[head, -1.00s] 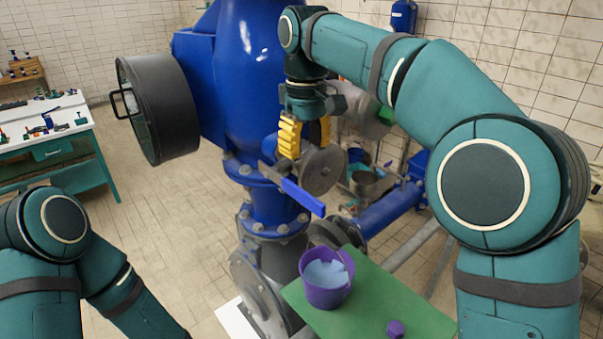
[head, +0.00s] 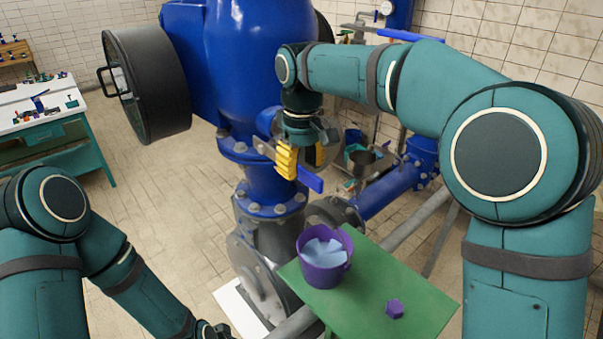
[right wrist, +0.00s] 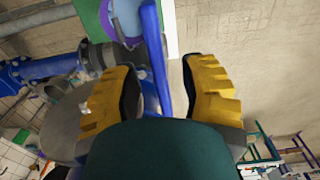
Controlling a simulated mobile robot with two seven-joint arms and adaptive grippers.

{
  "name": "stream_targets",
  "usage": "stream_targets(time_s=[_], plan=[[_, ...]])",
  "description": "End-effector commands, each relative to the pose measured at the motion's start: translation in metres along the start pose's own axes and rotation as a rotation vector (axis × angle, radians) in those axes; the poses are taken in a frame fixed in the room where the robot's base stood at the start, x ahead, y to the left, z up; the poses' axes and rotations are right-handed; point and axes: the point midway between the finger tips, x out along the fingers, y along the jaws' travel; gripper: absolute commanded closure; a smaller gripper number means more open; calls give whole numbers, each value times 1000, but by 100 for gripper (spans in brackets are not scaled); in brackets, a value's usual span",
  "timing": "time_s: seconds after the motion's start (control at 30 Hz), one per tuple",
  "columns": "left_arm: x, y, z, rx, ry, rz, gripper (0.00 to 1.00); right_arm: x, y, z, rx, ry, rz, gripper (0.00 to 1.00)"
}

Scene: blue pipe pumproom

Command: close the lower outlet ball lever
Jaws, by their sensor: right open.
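The outlet ball lever (head: 311,180) is a blue bar on the pipe under the big blue vessel, pointing to the lower right in the head view. My right gripper (head: 303,158) is open, its yellow fingers down at the lever and hiding part of it. In the right wrist view the lever (right wrist: 154,60) runs through the gap between the open fingers (right wrist: 157,80); I cannot tell whether either finger touches it. A dark tip of my left gripper (head: 214,331) shows at the bottom edge of the head view, and its jaws cannot be made out.
A purple bucket (head: 324,277) with light blue contents and a small purple block (head: 395,308) stand on a green table (head: 420,291) below the lever. A blue side pipe (head: 393,189) runs to the right. A workbench (head: 50,135) stands far left.

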Motion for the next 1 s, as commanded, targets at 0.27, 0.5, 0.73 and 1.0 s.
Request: stream_targets(time_s=[0.27,0.5,0.73,1.0], plan=[[2,-1,0,0,0,-1,100,15,0,0,0,0,0,58],[2,-1,0,0,0,-1,100,15,0,0,0,0,0,58],[2,-1,0,0,0,-1,100,15,0,0,0,0,0,100],[3,-1,0,0,0,-1,100,16,0,0,0,-1,-1,100]])
